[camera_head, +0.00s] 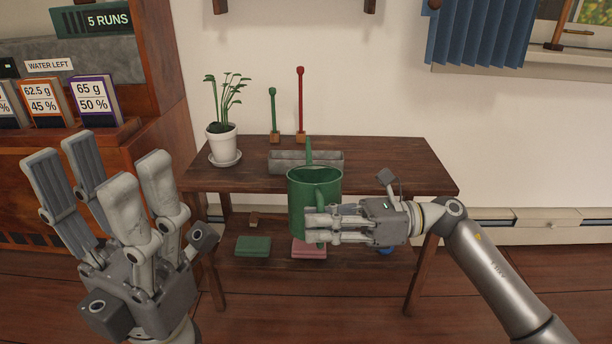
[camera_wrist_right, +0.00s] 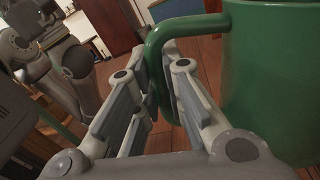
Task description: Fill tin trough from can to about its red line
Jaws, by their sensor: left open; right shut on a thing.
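A green can (camera_head: 302,190) is held upright in front of the table by my right gripper (camera_head: 318,222), which is shut on its handle. In the right wrist view the can's green body (camera_wrist_right: 275,75) fills the right side, and its handle (camera_wrist_right: 155,70) passes between the fingers of my right gripper (camera_wrist_right: 160,100). The grey tin trough (camera_head: 330,160) sits on the table behind the can, partly hidden by it. Its red line and its contents cannot be made out. My left gripper (camera_head: 110,195) is open and empty at the left, in front of the wooden cabinet.
The dark wooden table (camera_head: 400,165) also bears a potted plant (camera_head: 222,145) at left and a green and a red upright stick (camera_head: 300,105) behind the trough. Folded green (camera_head: 253,246) and pink cloths (camera_head: 308,250) lie on the lower shelf. The tabletop's right side is clear.

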